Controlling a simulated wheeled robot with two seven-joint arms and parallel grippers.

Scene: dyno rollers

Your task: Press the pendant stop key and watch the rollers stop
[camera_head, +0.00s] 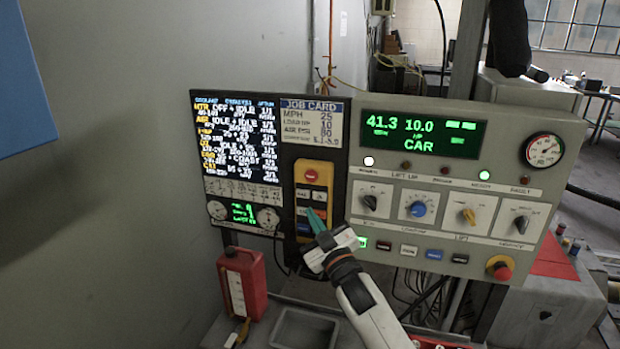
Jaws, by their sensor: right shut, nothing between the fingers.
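The yellow pendant (314,172) hangs on the dark panel left of the grey console. It has a red button (312,177) near its top and several small keys below. My right gripper (314,217) is shut and empty, its green fingertips in front of the pendant's lower keys. The fingers hide part of the keys, and I cannot tell whether they touch one. The green console display (419,133) reads 41.3, 10.0 and CAR. The rollers are not visible. My left gripper is not in view.
A console with knobs, a gauge (542,149) and a red stop button (500,268) stands to the right. A red bottle (242,283) and a grey tray (304,328) are below the panel. A text screen (238,138) is left of the job card (311,120).

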